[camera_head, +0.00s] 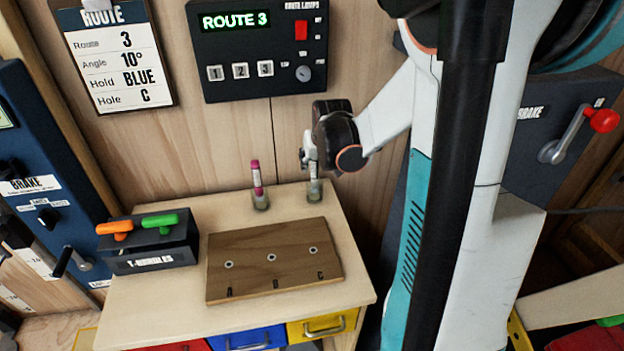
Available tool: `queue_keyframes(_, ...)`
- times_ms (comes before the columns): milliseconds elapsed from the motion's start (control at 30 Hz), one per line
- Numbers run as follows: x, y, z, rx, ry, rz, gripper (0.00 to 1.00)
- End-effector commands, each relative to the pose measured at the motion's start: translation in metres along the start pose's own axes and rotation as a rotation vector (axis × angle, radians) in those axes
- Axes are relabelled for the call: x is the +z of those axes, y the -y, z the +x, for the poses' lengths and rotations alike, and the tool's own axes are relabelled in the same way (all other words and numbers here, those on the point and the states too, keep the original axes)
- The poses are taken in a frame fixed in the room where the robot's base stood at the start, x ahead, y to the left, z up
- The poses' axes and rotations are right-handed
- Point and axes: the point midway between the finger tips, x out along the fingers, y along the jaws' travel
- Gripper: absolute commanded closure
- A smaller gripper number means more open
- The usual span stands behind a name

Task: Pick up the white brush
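The white brush (313,172) stands upright in a small clear cup (314,194) at the back right of the wooden table. My gripper (310,161) is at the brush's upper part, coming in from the right. The gripper's fingers are small in view and partly overlap the brush top, so I cannot tell whether they are closed on it or only beside it. The brush's lower end is inside the cup. A pink-topped brush (257,178) stands in another small cup (261,201) to the left.
A brown board (240,285) with holes A, B and C lies in front of the cups. A dark T-handles box (150,262) with orange and green handles stands at the left. The route lamps panel (255,75) is on the wall behind.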

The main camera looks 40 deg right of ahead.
Motion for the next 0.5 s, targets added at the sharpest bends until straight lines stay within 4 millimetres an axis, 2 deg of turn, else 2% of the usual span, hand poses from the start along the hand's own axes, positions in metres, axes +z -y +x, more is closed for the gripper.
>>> queue_keyframes(133,0.001,-0.001,0.013,0.000,0.000,0.000,0.56)
queue_keyframes(333,0.002,-0.002,0.043,0.000,0.000,0.000,0.56)
queue_keyframes(500,0.001,-0.002,0.052,0.000,0.000,0.000,0.56)
